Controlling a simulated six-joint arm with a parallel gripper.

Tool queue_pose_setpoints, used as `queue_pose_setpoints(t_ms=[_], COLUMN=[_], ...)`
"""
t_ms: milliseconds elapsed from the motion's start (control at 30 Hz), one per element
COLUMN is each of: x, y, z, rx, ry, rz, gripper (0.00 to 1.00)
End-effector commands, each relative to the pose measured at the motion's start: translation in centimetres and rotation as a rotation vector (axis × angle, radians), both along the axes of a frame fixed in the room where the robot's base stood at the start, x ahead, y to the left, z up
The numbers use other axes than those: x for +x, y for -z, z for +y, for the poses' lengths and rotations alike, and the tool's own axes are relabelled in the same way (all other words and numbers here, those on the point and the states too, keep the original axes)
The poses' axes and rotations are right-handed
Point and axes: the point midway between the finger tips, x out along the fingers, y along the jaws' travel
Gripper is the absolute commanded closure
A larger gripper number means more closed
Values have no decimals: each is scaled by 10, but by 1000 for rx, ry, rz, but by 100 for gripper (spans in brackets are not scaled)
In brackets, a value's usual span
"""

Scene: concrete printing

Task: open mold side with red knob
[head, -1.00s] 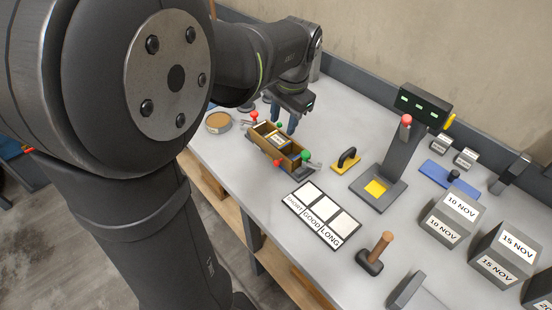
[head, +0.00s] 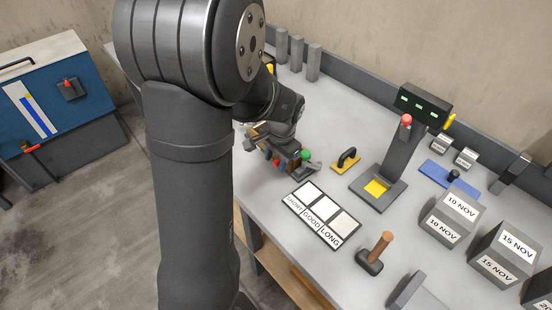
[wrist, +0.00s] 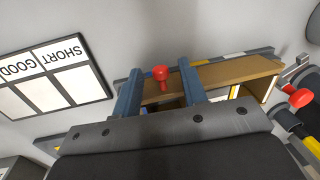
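The mold (head: 293,162) sits on the bench, largely hidden behind my arm in the head view. The wrist view shows its brown wooden side (wrist: 235,72) running right from between my fingers. A red knob (wrist: 161,73) stands on that side. My gripper (wrist: 160,83) is open, with its two blue fingers on either side of the red knob and gaps visible on both sides. In the head view my gripper (head: 272,156) is low at the mold. A second red knob (wrist: 300,97) is on a metal clamp at the right. A green knob (head: 305,154) marks the mold's near end.
A SHORT/GOOD/LONG board (head: 321,214) lies close to the mold. A yellow-based trowel (head: 346,160), a press stand (head: 385,175) and a hammer (head: 375,254) stand to the right. Labelled concrete cubes (head: 450,218) are further right. Grey bars (head: 298,52) stand at the back.

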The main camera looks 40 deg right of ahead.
Motion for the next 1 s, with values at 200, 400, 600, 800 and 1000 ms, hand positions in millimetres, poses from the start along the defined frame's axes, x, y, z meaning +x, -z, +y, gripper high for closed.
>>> queue_pose_setpoints(t_ms=[200, 400, 600, 800, 1000], x=[0, 0, 0, 0, -1], y=[1, 1, 1, 4, 10], z=[0, 0, 1, 7, 14], rx=[0, 1, -5, -94, -237], ry=[0, 0, 0, -1, -1], rz=[0, 0, 1, 4, 7], gripper=[61, 92, 100, 100, 100])
